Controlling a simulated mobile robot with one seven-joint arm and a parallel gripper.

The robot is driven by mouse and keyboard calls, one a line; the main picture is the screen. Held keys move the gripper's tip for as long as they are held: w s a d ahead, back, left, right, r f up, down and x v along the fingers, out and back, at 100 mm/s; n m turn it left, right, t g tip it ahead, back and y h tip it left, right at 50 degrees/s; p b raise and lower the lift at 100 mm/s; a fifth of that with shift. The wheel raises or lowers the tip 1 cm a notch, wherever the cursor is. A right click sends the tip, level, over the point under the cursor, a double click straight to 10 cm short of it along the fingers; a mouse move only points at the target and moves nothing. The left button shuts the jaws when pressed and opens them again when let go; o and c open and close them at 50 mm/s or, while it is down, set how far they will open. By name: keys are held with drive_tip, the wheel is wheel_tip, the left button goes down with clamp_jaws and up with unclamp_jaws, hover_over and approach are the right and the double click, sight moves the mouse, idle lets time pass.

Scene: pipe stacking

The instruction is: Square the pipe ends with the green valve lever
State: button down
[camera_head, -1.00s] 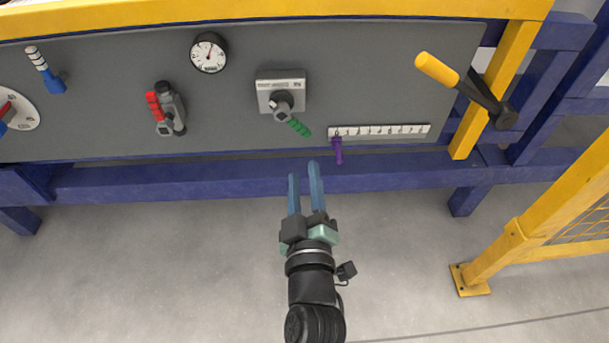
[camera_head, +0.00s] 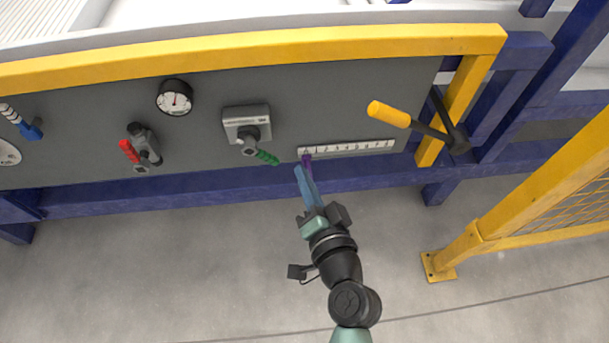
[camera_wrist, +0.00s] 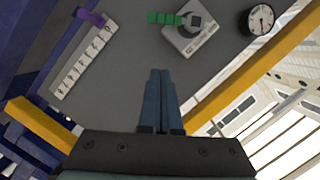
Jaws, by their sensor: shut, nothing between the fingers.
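The green valve lever (camera_head: 266,157) sticks out down and to the right from a grey square valve plate (camera_head: 244,113) on the dark panel. In the wrist view the green lever (camera_wrist: 164,18) lies near the top, beside its plate. My gripper (camera_head: 303,174) is just below and right of the lever in the head view, near the purple slider, with its blue fingers together and nothing seen between them. In the wrist view the fingers (camera_wrist: 160,76) point up, below the lever and apart from it in the picture. No pipe ends are recognisable.
A white scale (camera_head: 350,148) with a purple slider (camera_head: 306,159) is right of the lever. A red-handled valve (camera_head: 131,151), a gauge (camera_head: 174,98) and a yellow-handled lever (camera_head: 388,114) are also there. A yellow fence (camera_head: 480,234) stands right. The grey floor is clear.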

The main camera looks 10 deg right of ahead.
sight(261, 153)
drive_tip(key=w+a+f+b, duration=0.1)
drive_tip(key=w+a+f, duration=0.2)
drive_tip(key=w, duration=0.3)
drive_tip(key=shift+w+a+f+b, duration=0.3)
drive_tip(key=shift+w+a+f, duration=0.05)
drive_tip(key=shift+a, duration=0.35)
